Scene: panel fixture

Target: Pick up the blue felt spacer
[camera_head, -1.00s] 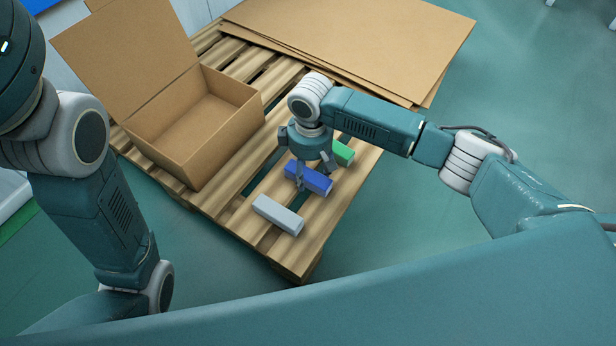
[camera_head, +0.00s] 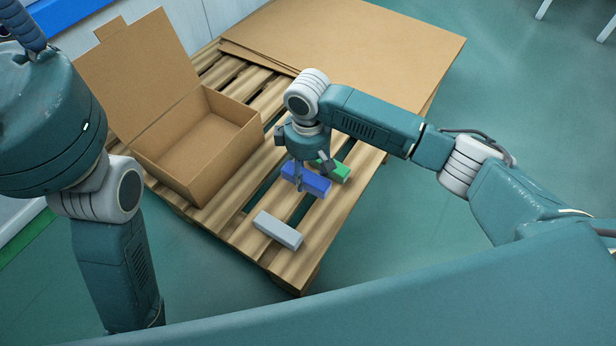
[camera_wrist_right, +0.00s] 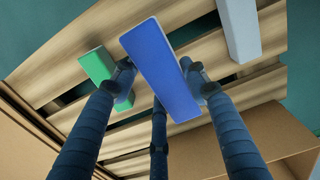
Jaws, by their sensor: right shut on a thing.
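The blue felt spacer (camera_head: 313,184) is a rectangular block between the fingers of my right gripper (camera_head: 305,168). In the right wrist view the blue spacer (camera_wrist_right: 160,70) looks large, with fingers against both long sides. My right gripper is shut on it over the wooden pallet (camera_head: 290,270). The spacer seems to be slightly above the slats, but the gap is hard to see. My left arm shows at the left edge; its gripper is not in view.
A green block (camera_head: 338,173) lies just behind the spacer, close to a finger. A grey block (camera_head: 278,230) lies nearer the pallet's front corner. An open, empty cardboard box (camera_head: 205,150) stands left, and flat cardboard sheets (camera_head: 360,40) lie at the back.

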